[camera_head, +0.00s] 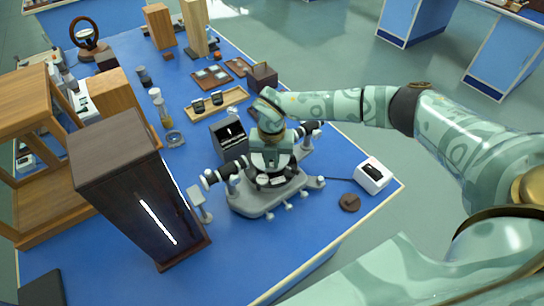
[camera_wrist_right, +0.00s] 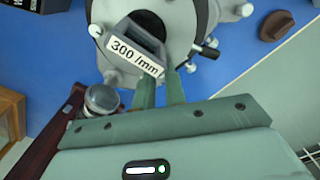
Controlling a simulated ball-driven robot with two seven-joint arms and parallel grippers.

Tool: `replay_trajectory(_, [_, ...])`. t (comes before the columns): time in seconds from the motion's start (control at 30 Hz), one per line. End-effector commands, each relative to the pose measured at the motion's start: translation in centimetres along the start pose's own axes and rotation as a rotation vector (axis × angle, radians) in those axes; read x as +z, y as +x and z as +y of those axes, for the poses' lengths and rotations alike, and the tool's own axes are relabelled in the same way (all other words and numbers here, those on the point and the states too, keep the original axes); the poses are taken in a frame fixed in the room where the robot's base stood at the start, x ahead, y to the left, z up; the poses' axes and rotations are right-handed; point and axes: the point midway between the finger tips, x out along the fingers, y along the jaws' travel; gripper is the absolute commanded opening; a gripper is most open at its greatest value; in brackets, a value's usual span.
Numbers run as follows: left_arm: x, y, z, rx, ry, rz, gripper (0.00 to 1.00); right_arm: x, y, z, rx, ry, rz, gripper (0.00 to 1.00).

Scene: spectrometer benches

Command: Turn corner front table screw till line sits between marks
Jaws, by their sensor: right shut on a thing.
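The grey spectrometer (camera_head: 262,201) stands near the table's front corner, with small screws around its base. My right gripper (camera_head: 270,172) comes down over its middle. In the right wrist view, the two fingers of my right gripper (camera_wrist_right: 161,88) are close together at the lower end of a grey block labelled "300 /mm" (camera_wrist_right: 135,47). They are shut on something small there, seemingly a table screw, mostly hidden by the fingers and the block. A dark box with a screen (camera_head: 230,140) stands behind the spectrometer; a short bright line shows, but marks are too small to read. My left gripper is out of view.
A tall dark cabinet (camera_head: 120,180) with a bright slit stands at the left. A white box (camera_head: 373,175) and a brown disc (camera_head: 350,202) lie right of the spectrometer. A wooden tray (camera_head: 216,103) lies behind. The blue table (camera_head: 285,248) is clear along its front edge.

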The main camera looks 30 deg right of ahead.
Motion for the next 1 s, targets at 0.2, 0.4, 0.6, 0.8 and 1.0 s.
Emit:
replay_trajectory(0.2, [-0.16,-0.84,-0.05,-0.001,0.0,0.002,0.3,0.13,-0.28,0.05,0.002,-0.132,-0.003,0.0])
replay_trajectory(0.4, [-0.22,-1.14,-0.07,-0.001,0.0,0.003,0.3,0.14,-0.23,0.08,0.002,-0.208,-0.004,0.0])
replay_trajectory(0.6, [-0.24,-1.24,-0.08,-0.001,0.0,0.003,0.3,0.15,-0.2,0.11,0.003,-0.238,-0.004,0.0])
replay_trajectory(0.8, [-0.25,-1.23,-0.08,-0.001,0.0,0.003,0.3,0.16,-0.18,0.11,0.003,-0.243,-0.005,0.0])
replay_trajectory(1.0, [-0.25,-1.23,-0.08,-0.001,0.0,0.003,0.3,0.18,-0.2,0.11,0.003,-0.242,-0.005,0.21])
